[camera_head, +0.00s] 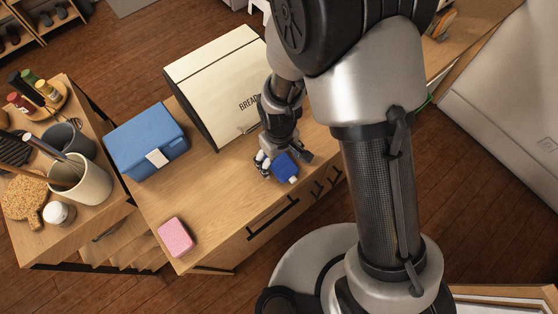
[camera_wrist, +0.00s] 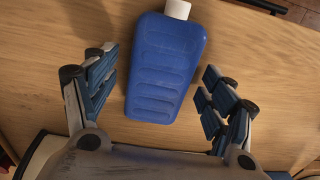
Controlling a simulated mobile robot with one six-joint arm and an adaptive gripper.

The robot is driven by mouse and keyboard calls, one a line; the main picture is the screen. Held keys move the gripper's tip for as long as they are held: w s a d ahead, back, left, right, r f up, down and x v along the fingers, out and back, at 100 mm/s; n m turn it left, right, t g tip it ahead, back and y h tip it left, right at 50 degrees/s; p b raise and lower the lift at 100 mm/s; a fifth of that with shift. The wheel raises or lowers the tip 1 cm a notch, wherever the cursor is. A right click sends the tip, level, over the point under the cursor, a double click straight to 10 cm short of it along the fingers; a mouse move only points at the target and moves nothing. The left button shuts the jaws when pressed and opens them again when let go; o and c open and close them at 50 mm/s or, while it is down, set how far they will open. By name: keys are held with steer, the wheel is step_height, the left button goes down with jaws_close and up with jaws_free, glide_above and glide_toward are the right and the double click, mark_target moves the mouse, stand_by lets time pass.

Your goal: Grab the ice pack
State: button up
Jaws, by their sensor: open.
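The ice pack (camera_wrist: 165,70) is a flat blue bottle-like block with ridges and a white cap. It lies on the wooden counter, with its cap towards the counter's front edge. In the head view the ice pack (camera_head: 286,167) is near that edge, in front of the bread box, partly hidden by my gripper (camera_head: 283,160). In the wrist view my gripper (camera_wrist: 160,105) is open and empty, one finger on each side of the ice pack's lower half. Gaps show between the fingers and the pack. I cannot tell the height of the fingertips above the counter.
A cream bread box (camera_head: 215,80) stands close behind my gripper. A blue box (camera_head: 146,139) with a white latch is to the left, and a pink block (camera_head: 175,237) lies near the front left corner. Utensil cups (camera_head: 84,182) stand on a side table. The counter between is clear.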

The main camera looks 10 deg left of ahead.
steer(key=shift+c, duration=0.4)
steer(key=c, duration=1.4)
steer(key=shift+r, duration=0.15)
